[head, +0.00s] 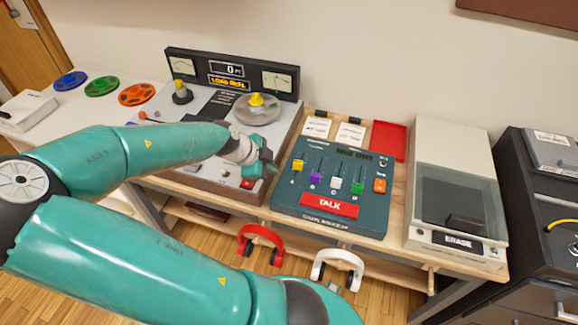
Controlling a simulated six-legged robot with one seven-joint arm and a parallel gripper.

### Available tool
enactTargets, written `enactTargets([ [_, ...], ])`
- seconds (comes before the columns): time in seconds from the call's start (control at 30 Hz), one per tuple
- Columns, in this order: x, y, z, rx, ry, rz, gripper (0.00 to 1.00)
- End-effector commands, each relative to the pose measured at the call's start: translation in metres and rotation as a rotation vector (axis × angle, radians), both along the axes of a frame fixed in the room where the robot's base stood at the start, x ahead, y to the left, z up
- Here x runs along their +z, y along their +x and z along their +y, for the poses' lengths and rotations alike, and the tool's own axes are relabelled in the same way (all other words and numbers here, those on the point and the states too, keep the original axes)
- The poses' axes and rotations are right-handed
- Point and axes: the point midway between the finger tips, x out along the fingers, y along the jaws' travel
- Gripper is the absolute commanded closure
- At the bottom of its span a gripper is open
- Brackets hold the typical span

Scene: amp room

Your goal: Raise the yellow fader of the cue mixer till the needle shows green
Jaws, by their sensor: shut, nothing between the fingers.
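The cue mixer (285,196) is a dark teal panel on the wooden bench, lettered along its front edge. Its yellow fader (297,165) is the leftmost of a row of coloured knobs. The purple (316,178), white (336,183), green (357,187) and orange (379,185) ones stand to its right. A dark display (353,153) sits near the mixer's top; I cannot make out a needle there. My gripper (268,168) is shut and empty, just left of the mixer's left edge and apart from the yellow fader. My wrist partly hides its fingers.
A tape machine (215,118) with meters stands left of the mixer. A red TALK bar (329,206) lies below the faders. A lidded ERASE box (457,190) is to the right. Red (261,238) and white (338,262) headphones hang at the bench's front.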

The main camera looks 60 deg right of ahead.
Motion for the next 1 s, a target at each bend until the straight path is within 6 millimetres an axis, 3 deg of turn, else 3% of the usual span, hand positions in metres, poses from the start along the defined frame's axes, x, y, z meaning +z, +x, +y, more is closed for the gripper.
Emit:
enactTargets([
  [0.33,-0.001,-0.004,-0.001,-0.117,-0.092,-0.056,1.0],
  [1.0,-0.068,-0.028,-0.044,-0.115,-0.09,-0.054,1.0],
])
